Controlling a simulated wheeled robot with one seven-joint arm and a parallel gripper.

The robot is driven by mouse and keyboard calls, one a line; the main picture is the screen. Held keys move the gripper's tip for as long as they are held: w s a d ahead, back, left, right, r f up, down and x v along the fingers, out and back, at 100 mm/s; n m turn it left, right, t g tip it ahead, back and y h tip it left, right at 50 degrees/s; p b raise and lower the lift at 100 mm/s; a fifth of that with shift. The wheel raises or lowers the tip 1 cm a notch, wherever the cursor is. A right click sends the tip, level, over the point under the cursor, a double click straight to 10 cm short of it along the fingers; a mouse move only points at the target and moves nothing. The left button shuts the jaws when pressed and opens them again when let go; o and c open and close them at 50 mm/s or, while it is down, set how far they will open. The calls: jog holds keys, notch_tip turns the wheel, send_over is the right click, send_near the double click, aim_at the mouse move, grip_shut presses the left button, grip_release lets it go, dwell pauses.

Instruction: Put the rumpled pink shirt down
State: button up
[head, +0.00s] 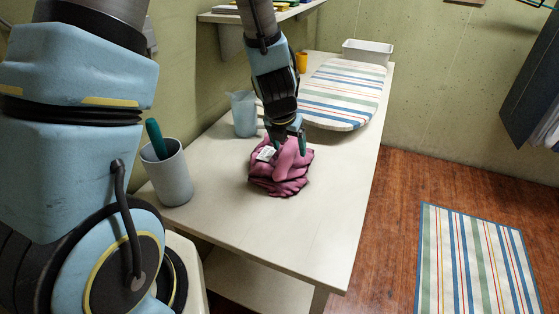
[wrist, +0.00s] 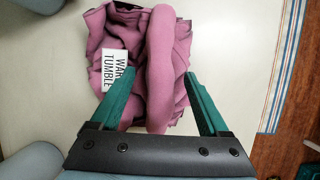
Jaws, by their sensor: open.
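The rumpled pink shirt (head: 281,175) lies in a heap on the pale table (head: 310,225). It has a white label with black print, which shows in the wrist view on the left part of the shirt (wrist: 155,60). My gripper (head: 288,147) is right over the shirt, pointing down at it. In the wrist view its two green fingers (wrist: 160,80) are spread wide, with a thick fold of the shirt between them. The fingers do not close on the fold. I cannot tell whether the fingertips touch the cloth.
A grey cup (head: 172,178) holding a green-handled thing stands left of the shirt. A blue pitcher (head: 244,114) stands behind it. A striped ironing board (head: 343,92), an orange cup (head: 302,62) and a white bin (head: 367,52) are farther back. The table's front is clear.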

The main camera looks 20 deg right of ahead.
jog(key=shift+w+d+f, duration=0.2)
jog(key=shift+f, duration=0.4)
grip_shut()
dwell(1.0)
